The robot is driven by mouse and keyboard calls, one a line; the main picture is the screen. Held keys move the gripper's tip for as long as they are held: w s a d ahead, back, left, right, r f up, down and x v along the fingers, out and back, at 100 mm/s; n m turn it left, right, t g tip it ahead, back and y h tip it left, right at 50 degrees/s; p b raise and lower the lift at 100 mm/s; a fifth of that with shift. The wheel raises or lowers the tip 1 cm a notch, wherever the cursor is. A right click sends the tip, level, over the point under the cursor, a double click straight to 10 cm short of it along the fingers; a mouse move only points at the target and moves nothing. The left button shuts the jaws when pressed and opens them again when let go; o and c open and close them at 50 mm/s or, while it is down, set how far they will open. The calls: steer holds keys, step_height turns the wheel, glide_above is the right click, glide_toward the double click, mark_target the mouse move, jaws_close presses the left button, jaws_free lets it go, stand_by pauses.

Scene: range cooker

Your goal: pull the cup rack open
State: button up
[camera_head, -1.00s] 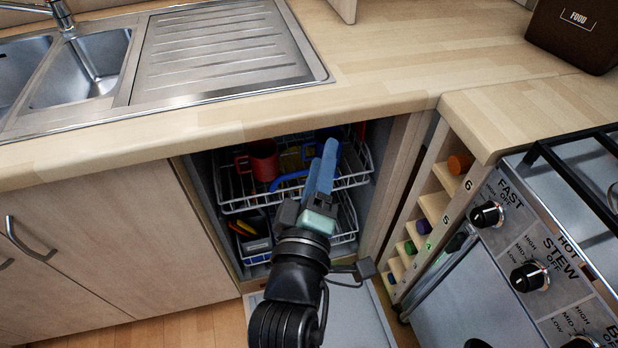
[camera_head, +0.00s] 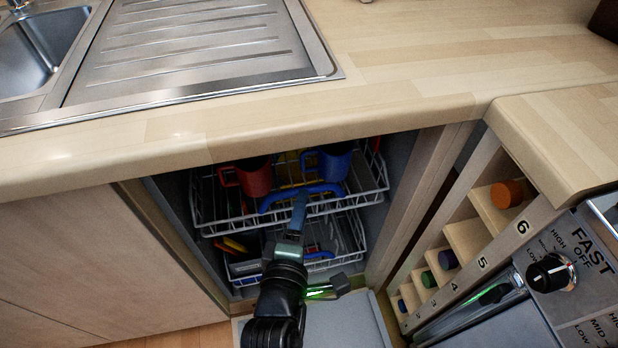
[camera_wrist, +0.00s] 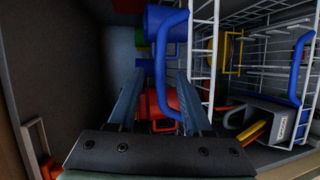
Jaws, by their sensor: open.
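The cup rack (camera_head: 225,229) is the upper white wire rack inside the open dishwasher. A curved blue handle (camera_head: 275,200) runs along its front. A red mug (camera_head: 255,178) and a blue mug (camera_head: 331,163) stand in it. My gripper (camera_head: 302,196) is open at the handle, and its fingers hide part of it in the head view. In the wrist view the blue handle (camera_wrist: 160,70) appears between the two spread fingers of my gripper (camera_wrist: 158,85). I cannot tell whether they touch it.
A lower rack (camera_head: 350,240) with its own blue handle (camera_head: 320,256) sits below. The lowered dishwasher door (camera_head: 350,320) lies under my arm. The worktop (camera_head: 400,110) overhangs the opening. A bottle rack (camera_head: 470,240) and cooker (camera_head: 590,270) stand at right.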

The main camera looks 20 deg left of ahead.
mark_target(307, 187)
steer(key=b+x, duration=0.2)
steer(key=x, duration=0.7)
steer(key=shift+b, duration=0.3)
jaws_close()
stand_by(1.0)
